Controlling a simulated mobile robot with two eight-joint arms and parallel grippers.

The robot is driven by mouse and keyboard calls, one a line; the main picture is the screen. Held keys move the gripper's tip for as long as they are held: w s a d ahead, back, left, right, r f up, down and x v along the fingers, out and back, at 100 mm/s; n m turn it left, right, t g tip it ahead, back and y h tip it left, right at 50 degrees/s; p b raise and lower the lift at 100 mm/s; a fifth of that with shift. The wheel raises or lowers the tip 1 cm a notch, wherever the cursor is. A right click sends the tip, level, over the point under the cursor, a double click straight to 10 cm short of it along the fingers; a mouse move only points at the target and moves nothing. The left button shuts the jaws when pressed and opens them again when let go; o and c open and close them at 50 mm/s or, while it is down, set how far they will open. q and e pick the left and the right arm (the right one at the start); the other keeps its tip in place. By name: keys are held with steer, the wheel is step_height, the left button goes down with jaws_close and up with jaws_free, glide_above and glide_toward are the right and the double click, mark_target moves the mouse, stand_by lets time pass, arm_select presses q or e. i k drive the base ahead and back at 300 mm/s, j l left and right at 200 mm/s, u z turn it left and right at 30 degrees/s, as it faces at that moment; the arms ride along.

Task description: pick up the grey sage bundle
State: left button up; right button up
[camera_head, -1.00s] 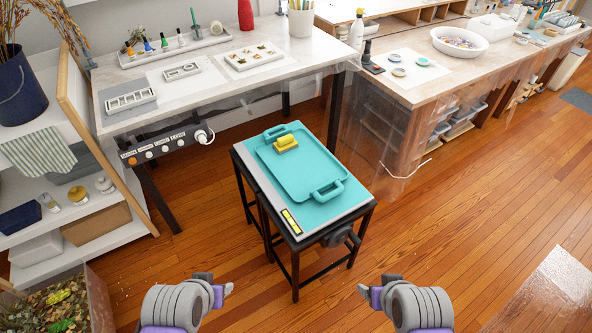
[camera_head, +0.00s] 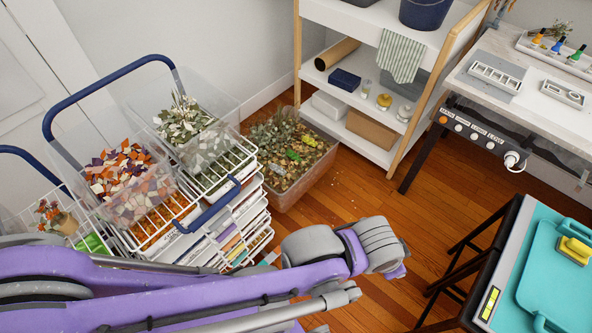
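A leafy grey-green bunch (camera_head: 184,118) stands in a clear bin on a wire basket cart at the left. More grey-green sprigs (camera_head: 272,130) lie in a clear floor bin (camera_head: 296,192) among brown and green scraps. I cannot tell which of these, if either, is the grey sage bundle. My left arm reaches across the bottom from the left; its gripper end (camera_head: 397,269) is over the floor, right of the cart and in front of the floor bin. Its fingers do not show clearly. My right gripper is out of view.
The wire cart (camera_head: 248,183) with a blue handle holds bins of orange and white chips (camera_head: 126,180). A white shelf (camera_head: 345,88) stands behind. A small table with a teal tray (camera_head: 560,285) is at the right. Wooden floor between them is clear.

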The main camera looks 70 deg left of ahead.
mark_target(279, 170)
steer(key=u, duration=2.65)
steer(key=i+l+u, duration=0.3)
steer(key=i+l, duration=0.2)
steer(key=i+l+u, duration=0.15)
steer(key=l, duration=0.3)
steer(key=i+l+u, duration=0.3)
steer(key=i+l, duration=0.15)
steer(key=l, duration=0.3)
